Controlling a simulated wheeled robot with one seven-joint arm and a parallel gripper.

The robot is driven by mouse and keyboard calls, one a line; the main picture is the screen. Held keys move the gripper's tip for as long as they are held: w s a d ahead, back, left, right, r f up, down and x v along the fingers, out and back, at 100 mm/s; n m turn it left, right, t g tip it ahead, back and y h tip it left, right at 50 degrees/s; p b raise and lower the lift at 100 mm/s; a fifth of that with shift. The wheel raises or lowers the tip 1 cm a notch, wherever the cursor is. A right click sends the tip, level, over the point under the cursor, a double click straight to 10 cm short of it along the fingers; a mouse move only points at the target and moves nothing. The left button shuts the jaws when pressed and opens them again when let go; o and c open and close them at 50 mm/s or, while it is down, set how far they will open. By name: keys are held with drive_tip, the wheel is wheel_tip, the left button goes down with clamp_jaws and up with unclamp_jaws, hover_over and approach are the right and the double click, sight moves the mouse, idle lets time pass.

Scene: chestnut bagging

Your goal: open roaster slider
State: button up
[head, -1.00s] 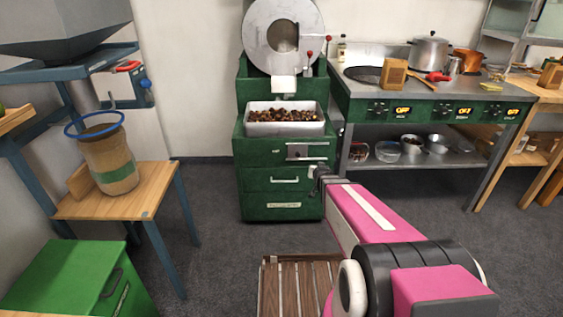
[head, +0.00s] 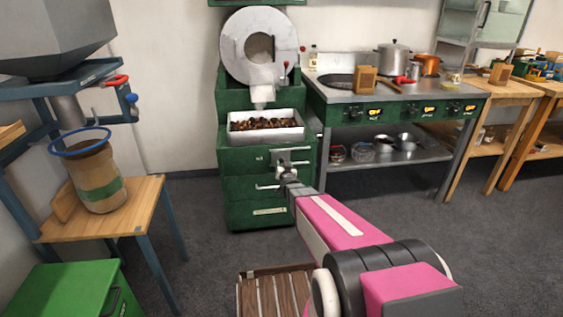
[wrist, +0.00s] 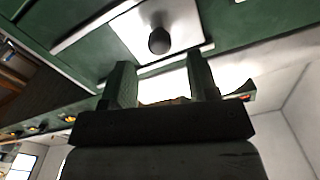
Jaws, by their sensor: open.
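The green roaster (head: 240,185) stands ahead in the head view, with a round silver drum (head: 237,48) on top. On its front is a pale metal plate (head: 300,154), partly hidden by my gripper (head: 284,171). In the wrist view a metal plate (wrist: 185,22) carries a dark round knob (wrist: 159,41). I take this for the slider, but cannot tell for sure. My gripper (wrist: 161,68) is open, its two fingers apart and empty. The knob appears just beyond the fingertips, roughly in line with the gap. I see no contact.
A silver tray (head: 234,134) of chestnuts sits on the roaster above the plate. A steel cooking counter (head: 440,92) stands close on the right. A wooden table (head: 140,205) with a sack (head: 97,180) is on the left. A slatted wooden piece (head: 262,292) lies low in front.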

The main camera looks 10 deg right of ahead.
sight(282, 160)
drive_tip(key=w, duration=0.5)
clamp_jaws()
drive_tip(key=d, duration=0.8)
drive_tip(key=shift+d, duration=0.3)
unclamp_jaws()
